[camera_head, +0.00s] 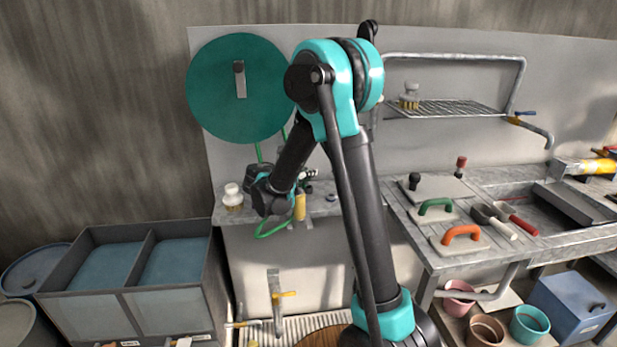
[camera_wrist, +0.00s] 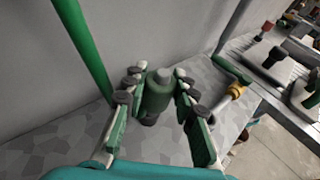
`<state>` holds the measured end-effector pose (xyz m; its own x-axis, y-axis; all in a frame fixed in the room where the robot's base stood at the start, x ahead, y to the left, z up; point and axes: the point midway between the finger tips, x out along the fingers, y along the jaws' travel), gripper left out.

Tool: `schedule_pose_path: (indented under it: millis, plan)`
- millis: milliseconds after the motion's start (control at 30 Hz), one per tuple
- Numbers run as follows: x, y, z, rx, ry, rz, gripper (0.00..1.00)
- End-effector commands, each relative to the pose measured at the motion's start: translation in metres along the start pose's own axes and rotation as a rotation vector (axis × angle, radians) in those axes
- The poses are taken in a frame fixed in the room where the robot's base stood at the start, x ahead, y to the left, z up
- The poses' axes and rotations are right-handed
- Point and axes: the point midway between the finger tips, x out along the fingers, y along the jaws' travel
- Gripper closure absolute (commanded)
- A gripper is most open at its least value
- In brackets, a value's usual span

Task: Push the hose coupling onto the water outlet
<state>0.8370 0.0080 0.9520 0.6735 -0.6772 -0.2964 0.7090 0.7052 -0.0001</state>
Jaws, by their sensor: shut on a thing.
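My gripper (camera_wrist: 160,88) is closed around a dark green cylindrical piece with a grey tip, which appears to be the hose coupling (camera_wrist: 158,93). The piece stands roughly upright between the fingers, over a grey speckled shelf. In the head view my wrist is above the narrow wall shelf, and the fingertips are largely hidden. A green hose (camera_head: 270,233) loops below the wrist; a green length of it also shows in the wrist view (camera_wrist: 84,48). A metal tap with a yellow handle (camera_head: 284,294) stands below the shelf. I cannot tell for certain which fitting is the water outlet.
A teal reel disc (camera_head: 238,88) is on the wall. A white bottle (camera_head: 232,195) stands left of my wrist. A yellow-ringed fitting (camera_wrist: 236,91) lies right of the fingers. A workbench (camera_head: 470,262) with trowels is at right; a grey two-part tank (camera_head: 125,302) is at left.

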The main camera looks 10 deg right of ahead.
Motion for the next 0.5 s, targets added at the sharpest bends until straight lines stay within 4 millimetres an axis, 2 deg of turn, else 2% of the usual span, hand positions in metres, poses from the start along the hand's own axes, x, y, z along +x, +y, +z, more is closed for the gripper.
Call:
schedule_pose_path:
  millis: [33,300,500]
  plan:
    - [-0.013,0.002,-0.005,-0.003,0.000,0.008,1.00]
    - [-0.079,0.003,-0.025,-0.002,0.000,0.009,1.00]
    - [-0.118,0.002,-0.038,-0.002,0.000,0.007,1.00]
